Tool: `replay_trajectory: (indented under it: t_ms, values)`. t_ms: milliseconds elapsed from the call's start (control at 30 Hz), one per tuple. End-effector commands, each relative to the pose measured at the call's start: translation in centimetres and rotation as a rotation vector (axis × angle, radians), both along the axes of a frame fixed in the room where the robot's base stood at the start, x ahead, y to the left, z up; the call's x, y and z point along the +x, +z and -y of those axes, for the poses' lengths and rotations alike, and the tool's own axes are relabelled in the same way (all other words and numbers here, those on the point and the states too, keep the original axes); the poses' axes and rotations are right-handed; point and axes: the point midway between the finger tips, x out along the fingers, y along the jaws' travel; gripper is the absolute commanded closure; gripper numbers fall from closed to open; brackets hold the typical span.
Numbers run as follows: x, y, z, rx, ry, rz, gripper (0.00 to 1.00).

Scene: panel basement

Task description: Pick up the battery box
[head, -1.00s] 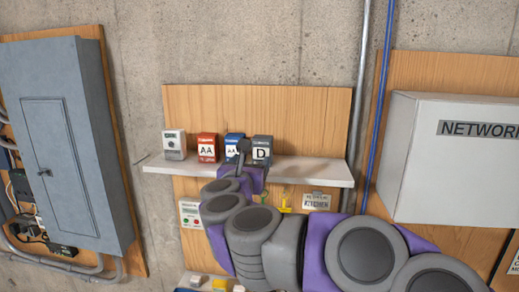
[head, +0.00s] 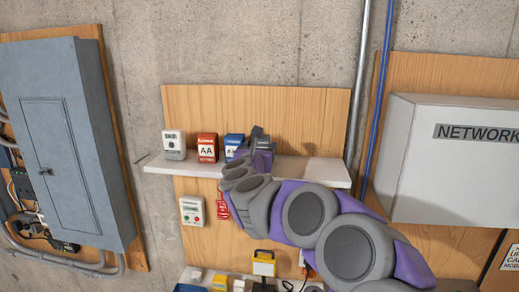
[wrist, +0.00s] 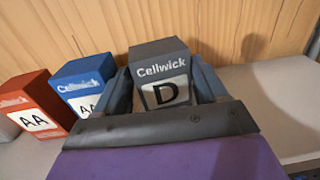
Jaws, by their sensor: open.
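A dark grey Cellwick battery box marked D (wrist: 162,92) stands upright on the white shelf (head: 310,172). In the wrist view my gripper (wrist: 163,84) is open, with one finger on each side of this box; I cannot tell whether they touch it. In the head view my gripper (head: 254,143) is at the shelf and mostly hides the D box. A blue AA box (head: 233,142) stands just left of it, close to my left finger in the wrist view. A red AA box (head: 207,148) stands farther left.
A small grey-white box (head: 174,145) stands at the shelf's left. The shelf right of my gripper is clear. A wooden backboard (head: 290,112) is close behind. A white panel with buttons (head: 191,211) and a red tag (head: 223,208) hang below. A network cabinet (head: 450,165) is at right.

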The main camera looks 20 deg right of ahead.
Motion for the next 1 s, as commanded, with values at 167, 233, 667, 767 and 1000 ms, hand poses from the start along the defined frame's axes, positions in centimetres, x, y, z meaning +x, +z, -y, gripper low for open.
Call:
replay_trajectory:
  t_ms: [167, 233, 667, 767, 1000]
  values:
    - [1.4, -0.1, 1.3, -0.001, -0.002, -0.005, 0.29]
    - [1.7, 0.0, 1.5, -0.001, 0.0, -0.003, 0.29]
    - [1.8, 0.0, 1.3, 0.0, 0.001, -0.001, 0.41]
    - [1.9, 0.0, 1.3, 0.0, 0.001, -0.001, 0.5]
    - [1.8, 0.0, 1.4, 0.0, 0.001, -0.001, 0.73]
